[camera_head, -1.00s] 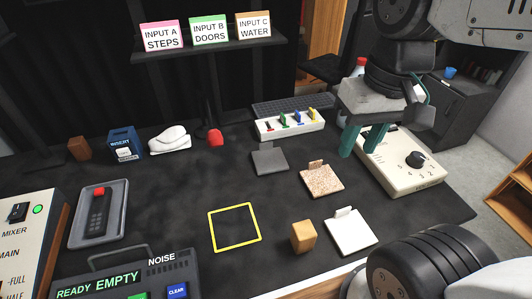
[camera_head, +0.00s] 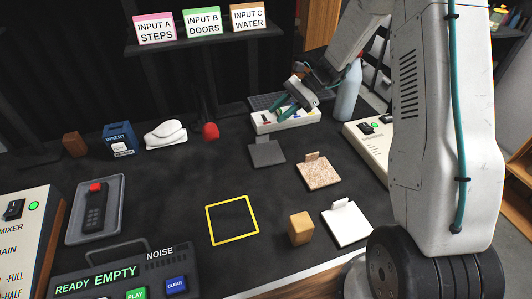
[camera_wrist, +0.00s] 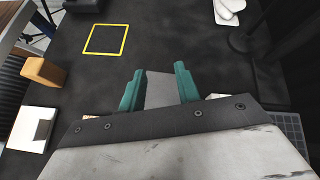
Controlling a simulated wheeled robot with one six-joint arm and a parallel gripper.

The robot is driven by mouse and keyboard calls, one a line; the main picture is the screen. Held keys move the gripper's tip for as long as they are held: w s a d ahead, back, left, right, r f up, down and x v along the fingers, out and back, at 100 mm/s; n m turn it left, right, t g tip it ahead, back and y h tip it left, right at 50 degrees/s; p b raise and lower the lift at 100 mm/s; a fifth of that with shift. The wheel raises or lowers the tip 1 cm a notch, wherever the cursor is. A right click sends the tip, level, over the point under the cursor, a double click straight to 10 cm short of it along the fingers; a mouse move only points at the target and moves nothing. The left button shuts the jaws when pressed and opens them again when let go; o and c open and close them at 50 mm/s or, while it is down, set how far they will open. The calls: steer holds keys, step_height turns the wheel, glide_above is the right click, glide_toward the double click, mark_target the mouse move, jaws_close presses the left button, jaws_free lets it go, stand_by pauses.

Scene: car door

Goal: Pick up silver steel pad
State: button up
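The silver steel pad (camera_head: 267,153) is a flat grey square lying on the dark table, with a small raised tab at its back edge. My gripper (camera_head: 284,106) is above and behind it, over the white strip with coloured switches. In the wrist view my gripper (camera_wrist: 158,80) has its teal fingers apart, and the grey pad (camera_wrist: 160,91) shows between them, partly hidden by the gripper body. The fingers appear empty and do not visibly touch the pad.
A speckled brown pad (camera_head: 318,173), a white pad (camera_head: 346,223) and a wooden block (camera_head: 301,229) lie nearer the front right. A yellow square outline (camera_head: 232,219) marks clear table. A bottle (camera_head: 347,92) and a red knob (camera_head: 211,131) stand toward the back.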

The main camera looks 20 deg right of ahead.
mark_target(262, 137)
steer(key=w+d+f+m, duration=0.1)
steer(key=f, duration=0.2)
steer(key=w+f+m+t+y, duration=0.1)
steer(key=w+f, duration=0.1)
steer(key=f, duration=0.1)
steer(key=w+d+f+m+y, duration=0.1)
steer(key=f+m, duration=0.1)
steer(key=f, duration=0.2)
steer(key=shift+w+d+t, duration=0.2)
steer(key=shift+d+t, duration=0.1)
steer(key=shift+d, duration=0.05)
steer(key=shift+w+f, duration=0.15)
steer(key=shift+f, duration=0.25)
steer(key=x, duration=0.7)
steer(key=shift+w+a+f, duration=0.2)
steer(key=shift+a+f, duration=0.05)
steer(key=shift+a, duration=0.1)
jaws_close()
